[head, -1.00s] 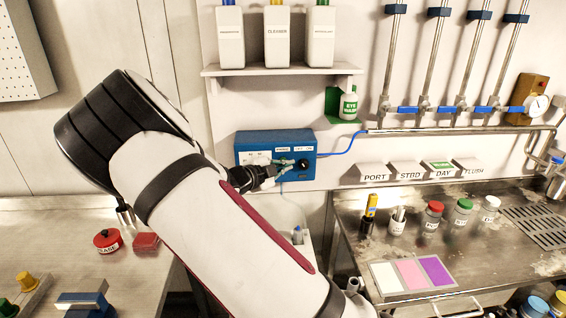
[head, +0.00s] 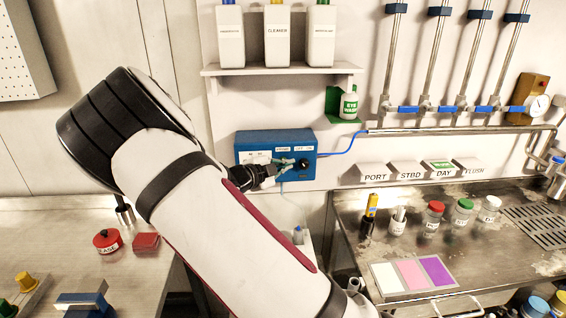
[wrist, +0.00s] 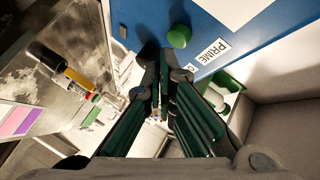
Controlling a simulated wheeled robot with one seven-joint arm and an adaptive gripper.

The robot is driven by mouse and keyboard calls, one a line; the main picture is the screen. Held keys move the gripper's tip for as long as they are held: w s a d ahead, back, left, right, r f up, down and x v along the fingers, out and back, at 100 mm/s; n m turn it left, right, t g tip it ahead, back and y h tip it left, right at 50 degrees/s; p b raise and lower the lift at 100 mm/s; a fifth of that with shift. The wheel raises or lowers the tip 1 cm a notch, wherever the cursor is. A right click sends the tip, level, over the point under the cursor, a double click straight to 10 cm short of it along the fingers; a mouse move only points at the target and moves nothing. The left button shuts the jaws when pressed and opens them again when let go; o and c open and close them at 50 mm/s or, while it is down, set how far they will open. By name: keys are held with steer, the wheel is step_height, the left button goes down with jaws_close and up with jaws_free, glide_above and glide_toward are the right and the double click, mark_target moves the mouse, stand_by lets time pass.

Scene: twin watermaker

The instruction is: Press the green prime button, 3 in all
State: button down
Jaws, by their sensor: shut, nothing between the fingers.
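The blue control box (head: 250,143) is on the wall below the shelf, with a pale dial and a black knob (head: 303,164) on its front. In the wrist view its blue face (wrist: 222,22) fills the top right. The round green prime button (wrist: 179,36) stands out from it beside a white PRIME label (wrist: 214,51). My gripper (wrist: 163,62) is shut and empty, its dark fingertips just below and left of the button in that view. I cannot tell whether they touch the panel. In the head view my gripper (head: 284,164) is in front of the box and hides the button.
A blue hose (head: 344,145) runs right from the box. A green-and-white eye wash bottle (head: 349,105) hangs to its upper right. The shelf (head: 283,70) with several bottles is above. A steel bench (head: 345,215) with jars and a colour card is to the right.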

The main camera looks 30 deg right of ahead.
steer(key=shift+w+d, duration=0.1)
steer(key=shift+w, duration=0.2)
steer(key=shift+w+d+b, duration=0.15)
steer(key=shift+w+b, duration=0.25)
steer(key=shift+b, duration=0.05)
stand_by(0.7)
steer(key=shift+s, duration=0.1)
steer(key=shift+s+a+p, duration=0.3)
steer(key=shift+s+p, duration=0.2)
steer(key=shift+s, duration=0.2)
steer(key=shift+s, duration=0.15)
steer(key=s+p, duration=0.1)
steer(key=s+a, duration=0.1)
steer(key=s, duration=0.1)
steer(key=s+a+p, duration=0.1)
steer(key=shift+s+p, duration=0.2)
steer(key=shift+p, duration=0.15)
steer(key=shift+w, duration=0.1)
stand_by(0.7)
